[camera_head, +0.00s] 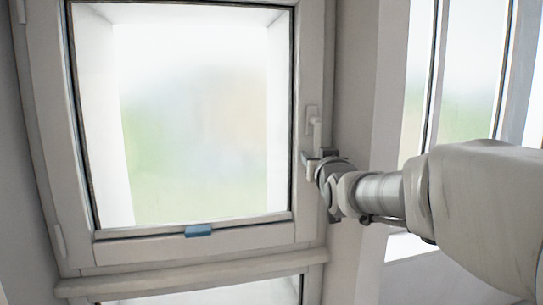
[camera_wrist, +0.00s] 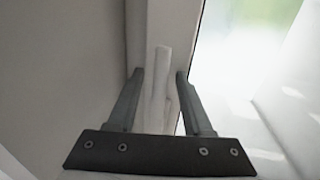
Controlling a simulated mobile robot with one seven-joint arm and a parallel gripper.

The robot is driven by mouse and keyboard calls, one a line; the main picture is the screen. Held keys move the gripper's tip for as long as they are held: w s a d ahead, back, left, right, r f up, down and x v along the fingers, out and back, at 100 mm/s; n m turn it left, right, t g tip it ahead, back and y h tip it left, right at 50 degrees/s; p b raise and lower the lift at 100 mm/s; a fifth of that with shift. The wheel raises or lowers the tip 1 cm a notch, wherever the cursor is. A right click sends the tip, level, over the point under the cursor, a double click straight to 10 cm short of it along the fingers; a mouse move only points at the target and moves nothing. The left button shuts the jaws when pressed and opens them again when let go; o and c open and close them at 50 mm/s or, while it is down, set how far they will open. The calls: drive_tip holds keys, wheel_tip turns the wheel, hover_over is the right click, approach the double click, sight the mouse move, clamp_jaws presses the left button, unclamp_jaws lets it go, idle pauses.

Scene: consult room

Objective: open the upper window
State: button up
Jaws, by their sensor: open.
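The upper window (camera_head: 195,243) has a pale frame around a bright, blurred pane and looks shut in the head view. Its pale lever handle (camera_head: 312,118) is on the right side of the frame and points down. My gripper (camera_head: 308,157) is at the handle's lower end, coming from the right. In the wrist view, my gripper (camera_wrist: 159,73) is open, with one dark finger on each side of the handle (camera_wrist: 161,75). The handle stands between the fingers with a gap visible on both sides. The handle's lower part is partly hidden by my gripper in the head view.
A blue tab (camera_head: 198,230) sits on the window's bottom rail. A ledge (camera_head: 190,275) runs below, with a lower window (camera_head: 230,291) under it. A wall strip (camera_head: 355,90) and another window (camera_head: 471,70) are at the right. Hinges (camera_head: 58,240) show on the left.

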clamp_jaws()
idle(1.4)
